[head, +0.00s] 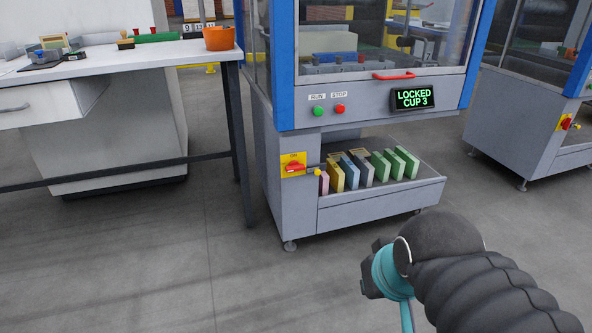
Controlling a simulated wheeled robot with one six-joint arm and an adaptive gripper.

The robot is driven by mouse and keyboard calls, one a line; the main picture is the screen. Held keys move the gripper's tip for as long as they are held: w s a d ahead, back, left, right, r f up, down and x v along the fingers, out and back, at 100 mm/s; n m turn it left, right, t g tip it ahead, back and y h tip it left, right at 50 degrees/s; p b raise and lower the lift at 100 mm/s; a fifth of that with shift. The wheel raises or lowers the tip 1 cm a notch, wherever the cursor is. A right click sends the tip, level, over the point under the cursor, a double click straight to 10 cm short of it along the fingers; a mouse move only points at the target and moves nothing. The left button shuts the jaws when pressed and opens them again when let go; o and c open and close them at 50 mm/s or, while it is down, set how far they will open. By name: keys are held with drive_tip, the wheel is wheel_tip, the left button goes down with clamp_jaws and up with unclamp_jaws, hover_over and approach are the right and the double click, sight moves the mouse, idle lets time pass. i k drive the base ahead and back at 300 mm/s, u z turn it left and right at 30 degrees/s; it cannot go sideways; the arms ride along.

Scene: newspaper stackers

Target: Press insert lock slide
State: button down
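The stacker machine (289,205) stands at the centre, grey with blue posts. Its display (412,98) reads "LOCKED CUP 3" in green. On its lower left front is a red handle (294,167) on a yellow plate. A small yellow knob (318,172) sits just right of it, at the left end of the tray; I cannot tell for sure which part is the lock slide. My arm, dark with a teal section, reaches in from the lower right, apart from the machine. My gripper's fingers cannot be made out.
A tray (385,199) holds several coloured upright pieces. Above are a green button (318,111), a red button (340,109) and a red door handle (393,76). A workbench (110,62) with an orange bucket (218,38) stands left, another machine right. The floor in front is clear.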

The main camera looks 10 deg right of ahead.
sight(317, 171)
drive_tip(key=z, duration=0.25)
drive_tip(key=k, duration=0.65)
drive_tip(key=z, duration=0.6)
drive_tip(key=k, duration=0.7)
drive_tip(key=u, duration=0.3)
drive_tip(key=i, duration=0.55)
drive_tip(key=u, duration=0.65)
drive_tip(key=i, duration=1.05)
drive_tip(key=z, duration=0.3)
